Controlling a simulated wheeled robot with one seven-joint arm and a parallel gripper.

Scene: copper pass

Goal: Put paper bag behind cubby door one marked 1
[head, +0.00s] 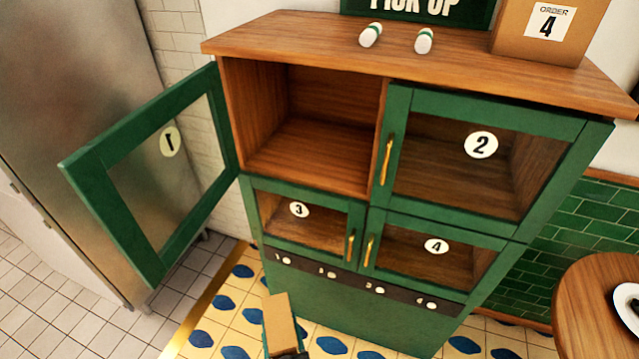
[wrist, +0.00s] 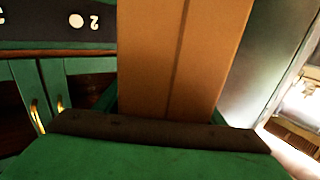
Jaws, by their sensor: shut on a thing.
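The paper bag (head: 280,323) is a small brown block low in the head view, in front of the cabinet. My gripper (head: 289,354) is shut on it at the bottom edge of that view. In the wrist view the bag (wrist: 182,60) fills the upper middle above the dark and green gripper parts (wrist: 160,135). Cubby door one (head: 169,142), green-framed with a glass pane and a 1 seen mirrored, stands swung wide open to the left. The cubby behind it (head: 310,148) is open and empty.
Doors 2 (head: 455,155), 3 (head: 305,222) and 4 (head: 430,255) are shut. Two white and green rolls (head: 371,35) and an order 4 box (head: 548,30) stand on the cabinet top. A round table (head: 585,300) is at right. Tiled floor shows in front of the cabinet.

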